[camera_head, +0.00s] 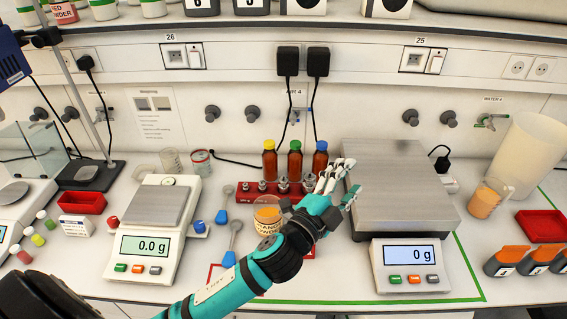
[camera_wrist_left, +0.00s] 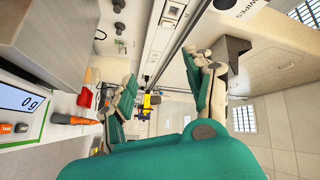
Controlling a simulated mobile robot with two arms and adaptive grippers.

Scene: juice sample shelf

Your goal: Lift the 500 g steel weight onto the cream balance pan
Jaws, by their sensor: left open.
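A red block (camera_head: 257,188) on the bench holds several steel weights (camera_head: 283,185) in a row; I cannot read which is 500 g. The cream balance (camera_head: 149,247) stands to the left, its display at 0.0 g and its square pan (camera_head: 155,205) empty. My left gripper (camera_head: 340,178) is over the right end of the block, beside the larger balance, and hides part of that area. Its fingers are spread and empty; they also show wide apart in the left wrist view (camera_wrist_left: 165,95). My right gripper is not in view.
The larger balance (camera_head: 402,190) on the right reads 0 g. Capped bottles (camera_head: 294,160) stand behind the block. A jar of orange powder (camera_head: 267,216) and blue scoops (camera_head: 222,217) lie between the balances. A beaker (camera_head: 487,199) stands far right.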

